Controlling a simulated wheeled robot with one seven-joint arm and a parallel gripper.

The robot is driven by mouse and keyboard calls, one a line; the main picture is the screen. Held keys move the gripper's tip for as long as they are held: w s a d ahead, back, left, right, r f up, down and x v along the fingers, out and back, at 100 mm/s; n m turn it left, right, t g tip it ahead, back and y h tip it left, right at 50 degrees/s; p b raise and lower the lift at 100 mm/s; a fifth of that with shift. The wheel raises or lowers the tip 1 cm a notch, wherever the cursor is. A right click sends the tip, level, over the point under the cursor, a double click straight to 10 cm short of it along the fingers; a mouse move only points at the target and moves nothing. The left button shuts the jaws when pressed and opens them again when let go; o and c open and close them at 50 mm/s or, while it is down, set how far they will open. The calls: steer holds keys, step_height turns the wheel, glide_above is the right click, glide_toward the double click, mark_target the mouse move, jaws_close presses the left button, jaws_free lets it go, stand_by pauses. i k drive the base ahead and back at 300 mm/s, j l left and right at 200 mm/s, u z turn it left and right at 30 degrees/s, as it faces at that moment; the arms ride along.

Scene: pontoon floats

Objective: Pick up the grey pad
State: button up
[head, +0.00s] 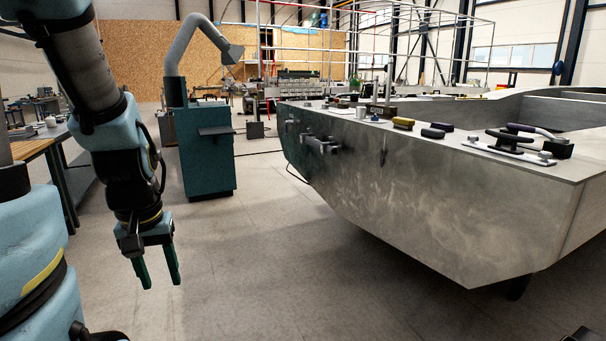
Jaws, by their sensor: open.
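My gripper (160,279) hangs at the left of the head view, fingers pointing down, open and empty above the bare floor. It is well apart from the metal float (400,185) at the right. Several small pads lie along the float's top edge: a yellowish one (403,123), a dark one (432,133) and a dark bluish one (442,126). Another dark purplish piece (520,128) lies farther right. At this size I cannot tell which of them is the grey pad.
A dark handled tool (507,140) and a grey bar lie on the float's top near the right. A teal extractor cabinet (206,150) stands behind my gripper. A wooden-topped bench (32,150) is at the left. The floor (260,260) between gripper and float is clear.

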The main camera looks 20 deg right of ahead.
mark_target(433, 133)
steer(key=i+l+z, duration=0.15)
steer(key=i+z, duration=0.25)
steer(key=i, duration=0.15)
steer(key=i+z, duration=0.45)
steer(key=i+j+z, duration=0.25)
steer(key=i+z, duration=0.15)
steer(key=i, duration=0.2)
